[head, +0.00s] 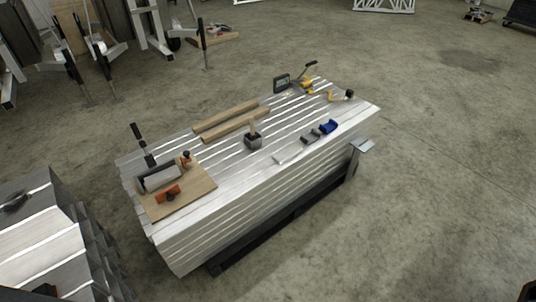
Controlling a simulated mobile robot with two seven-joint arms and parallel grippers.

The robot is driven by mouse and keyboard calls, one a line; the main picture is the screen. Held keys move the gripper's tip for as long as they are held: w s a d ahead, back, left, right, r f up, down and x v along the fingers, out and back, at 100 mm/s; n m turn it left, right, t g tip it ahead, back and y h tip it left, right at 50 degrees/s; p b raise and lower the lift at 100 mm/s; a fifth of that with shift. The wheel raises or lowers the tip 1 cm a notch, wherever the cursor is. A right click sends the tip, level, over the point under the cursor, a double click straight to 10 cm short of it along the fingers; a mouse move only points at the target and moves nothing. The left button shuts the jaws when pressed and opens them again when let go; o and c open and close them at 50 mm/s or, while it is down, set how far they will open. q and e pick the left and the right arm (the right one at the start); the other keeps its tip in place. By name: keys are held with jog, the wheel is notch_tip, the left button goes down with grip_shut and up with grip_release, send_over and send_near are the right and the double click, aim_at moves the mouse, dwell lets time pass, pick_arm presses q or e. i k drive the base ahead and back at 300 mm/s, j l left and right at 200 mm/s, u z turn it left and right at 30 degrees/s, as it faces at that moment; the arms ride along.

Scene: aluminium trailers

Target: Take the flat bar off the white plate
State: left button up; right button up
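A small pale, whitish flat piece (287,158) lies near the front edge of the stacked aluminium planks (225,165), right of the middle. It may be the white plate, but it is too small to tell. I cannot make out a separate flat bar on it. Neither of my grippers can be recognised in the head view.
On the planks are two wooden battens (230,120), a dark block (253,141), a blue item (328,127), a dark display device (282,82) and a wooden board (178,193) with orange tools. Another metal stack (40,245) stands lower left.

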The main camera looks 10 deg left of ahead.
aim_at(283, 156)
jog(key=i+l+u, duration=0.1)
jog(key=i+l, duration=0.15)
jog(key=i+l+u, duration=0.25)
jog(key=i+l, duration=0.25)
jog(key=l, duration=0.15)
jog(key=i+l+u, duration=0.25)
jog(key=i+l, duration=0.15)
jog(key=l, duration=0.3)
jog(key=i+l+u, duration=0.1)
jog(key=l, duration=0.25)
jog(key=i+l+u, duration=0.1)
jog(key=i+l, duration=0.2)
jog(key=i+l+u, duration=0.15)
jog(key=l, duration=0.35)
